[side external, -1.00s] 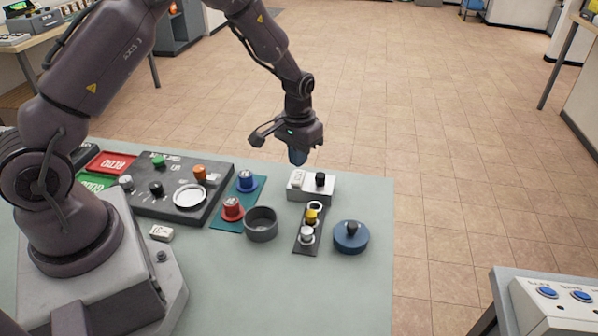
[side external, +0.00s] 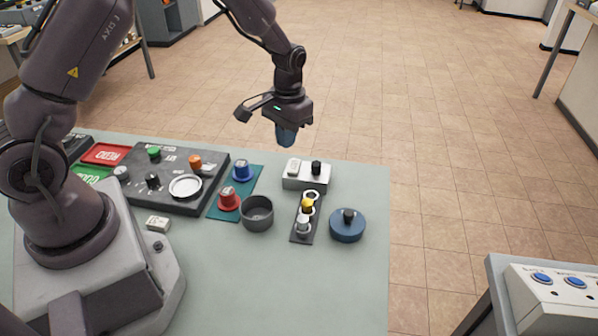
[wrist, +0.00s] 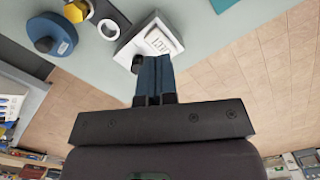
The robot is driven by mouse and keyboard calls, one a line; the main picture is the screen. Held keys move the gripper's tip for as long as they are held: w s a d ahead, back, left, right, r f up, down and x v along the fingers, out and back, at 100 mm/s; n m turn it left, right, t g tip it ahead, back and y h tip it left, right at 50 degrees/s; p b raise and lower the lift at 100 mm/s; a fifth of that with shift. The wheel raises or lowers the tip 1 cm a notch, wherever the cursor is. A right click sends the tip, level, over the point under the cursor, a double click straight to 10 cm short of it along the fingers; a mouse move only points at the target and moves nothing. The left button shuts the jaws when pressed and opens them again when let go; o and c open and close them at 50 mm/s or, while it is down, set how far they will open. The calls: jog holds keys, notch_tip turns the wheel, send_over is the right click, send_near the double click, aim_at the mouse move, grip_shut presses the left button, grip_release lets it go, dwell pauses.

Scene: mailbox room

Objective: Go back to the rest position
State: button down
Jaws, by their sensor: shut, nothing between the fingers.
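My gripper (side external: 286,135) hangs above the far edge of the table, near the white switch box, pointing down. Its blue fingers are shut with nothing between them. In the wrist view the shut fingers (wrist: 153,78) show in front of the white switch box (wrist: 152,40). That box also shows in the side view (side external: 306,177), with a white rocker and a black knob on top. The gripper appears apart from the box.
On the table (side external: 270,285) stand a black control panel (side external: 180,203), a teal mat (side external: 222,213) with red and blue pegs, a grey bowl (side external: 257,213), a dark strip (side external: 299,236) with pegs, and a round blue lidded container (side external: 347,227). The front of the table is mostly clear.

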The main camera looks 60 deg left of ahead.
jog(key=s+d+r+m+t, duration=0.1)
jog(key=s+d+r+t, duration=0.2)
jog(key=s+r, duration=0.7)
jog(key=s+d+r+m+t, duration=0.2)
jog(key=s+d+r, duration=0.3)
jog(key=s+r, duration=0.6)
notch_tip(320, 180, up, 3)
jog(key=shift+f+t, duration=0.1)
jog(key=shift+t, duration=0.6)
